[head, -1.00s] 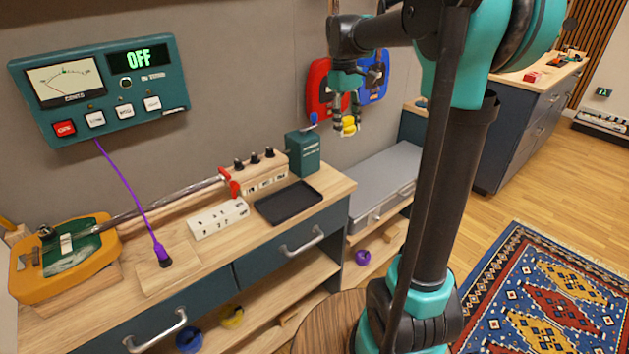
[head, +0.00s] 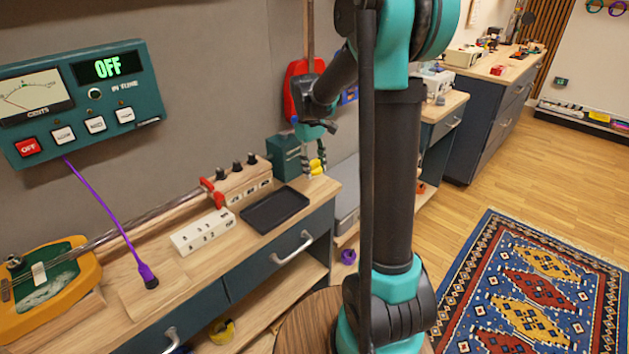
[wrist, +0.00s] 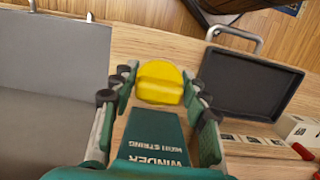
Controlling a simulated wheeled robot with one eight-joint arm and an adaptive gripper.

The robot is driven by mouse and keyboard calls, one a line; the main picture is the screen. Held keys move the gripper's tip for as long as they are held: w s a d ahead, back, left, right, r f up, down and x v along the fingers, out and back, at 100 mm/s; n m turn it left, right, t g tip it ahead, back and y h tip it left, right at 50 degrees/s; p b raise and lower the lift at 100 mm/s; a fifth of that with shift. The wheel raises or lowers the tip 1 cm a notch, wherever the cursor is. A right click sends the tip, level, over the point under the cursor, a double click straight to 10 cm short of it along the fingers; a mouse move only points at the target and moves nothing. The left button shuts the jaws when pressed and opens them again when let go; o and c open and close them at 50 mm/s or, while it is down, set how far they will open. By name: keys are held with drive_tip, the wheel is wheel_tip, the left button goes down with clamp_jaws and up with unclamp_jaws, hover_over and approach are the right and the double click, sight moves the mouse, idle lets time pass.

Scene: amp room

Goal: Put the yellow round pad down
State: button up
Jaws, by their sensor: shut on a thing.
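The yellow round pad (head: 317,166) is held between the fingertips of my gripper (head: 314,170), above the right end of the wooden bench. In the wrist view the yellow pad (wrist: 160,83) sits between the two fingers of my gripper (wrist: 158,88), which are shut on it. The pad appears apart from the bench top, but its exact height is hard to tell. A black tray (head: 275,209) lies on the bench to the left of the gripper; the tray (wrist: 250,85) is to the right in the wrist view.
A green string winder box (wrist: 152,140) stands close to the gripper. A grey case (wrist: 55,60) is beside the bench end. Bare wood (wrist: 150,45) shows near the tray.

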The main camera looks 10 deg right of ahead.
sight(313, 161)
drive_tip(key=shift+f, duration=2.6)
drive_tip(key=o, duration=1.5)
drive_tip(key=shift+f, duration=0.1)
drive_tip(key=r, duration=0.4)
drive_tip(key=w+r, duration=0.1)
drive_tip(key=r, duration=0.2)
drive_tip(key=a+r, duration=0.1)
drive_tip(key=r, duration=0.3)
drive_tip(key=shift+w+r, duration=0.15)
drive_tip(key=shift+r, duration=0.3)
drive_tip(key=s+d+f+m+t, duration=0.1)
drive_tip(key=s+f+m+t, duration=0.1)
drive_tip(key=s+f, duration=0.2)
drive_tip(key=s+d+f+m+t, duration=0.1)
drive_tip(key=s+f, duration=0.4)
drive_tip(key=s, duration=0.6)
drive_tip(key=s+d+f+m+t+y, duration=0.1)
drive_tip(key=s+d+f+m+t, duration=0.1)
drive_tip(key=s, duration=0.6)
drive_tip(key=shift+d+f+m+t, duration=0.15)
drive_tip(key=shift+d+f+m, duration=0.1)
drive_tip(key=shift+f+m, duration=0.45)
drive_tip(key=shift+d+f+m+t, duration=0.2)
drive_tip(key=shift+f+m, duration=0.2)
drive_tip(key=shift+f, duration=0.45)
